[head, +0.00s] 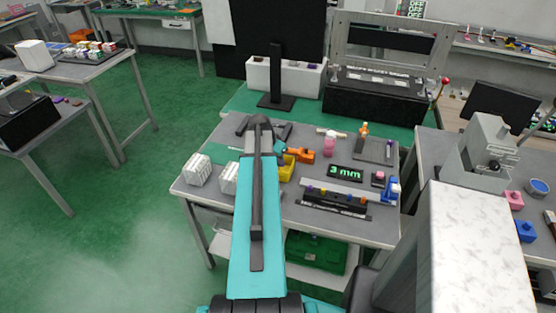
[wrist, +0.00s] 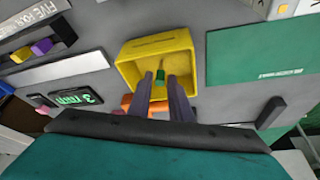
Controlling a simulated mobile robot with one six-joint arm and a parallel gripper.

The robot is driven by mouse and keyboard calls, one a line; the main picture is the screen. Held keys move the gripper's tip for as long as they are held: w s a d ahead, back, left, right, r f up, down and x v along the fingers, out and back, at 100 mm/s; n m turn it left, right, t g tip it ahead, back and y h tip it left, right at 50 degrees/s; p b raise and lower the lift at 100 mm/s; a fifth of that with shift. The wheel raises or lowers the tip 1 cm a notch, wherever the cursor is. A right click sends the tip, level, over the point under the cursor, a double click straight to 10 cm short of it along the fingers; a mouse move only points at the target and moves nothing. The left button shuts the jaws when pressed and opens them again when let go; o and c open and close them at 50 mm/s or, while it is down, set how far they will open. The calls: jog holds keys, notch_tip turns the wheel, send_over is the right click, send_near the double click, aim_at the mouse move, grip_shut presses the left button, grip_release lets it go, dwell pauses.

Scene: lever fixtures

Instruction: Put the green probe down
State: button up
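The small green probe (wrist: 160,77) shows in the wrist view between my two dark fingertips, with a thin brownish tip pointing away from me. My gripper (wrist: 160,80) appears shut on its green part; the fingers sit close on both sides of it. The probe is over the opening of a yellow open box (wrist: 126,72); I cannot tell whether its tip touches the box floor. In the head view the yellow box (head: 287,170) shows partly beside my teal arm, which hides the gripper and probe.
An orange tool (head: 301,155) is close beside the box. A 3 mm display (head: 345,173), a dark rack (head: 333,202) and a blue item (head: 391,190) stand to the right. Two white blocks (head: 197,169) are at left. A green mat (wrist: 258,50) lies flat beside the box.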

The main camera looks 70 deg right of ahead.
jog(key=shift+o, duration=0.9)
jog(key=shift+r, duration=0.1)
jog(key=shift+r, duration=0.15)
jog(key=b+v, duration=0.2)
jog(key=v, duration=1)
dwell(0.4)
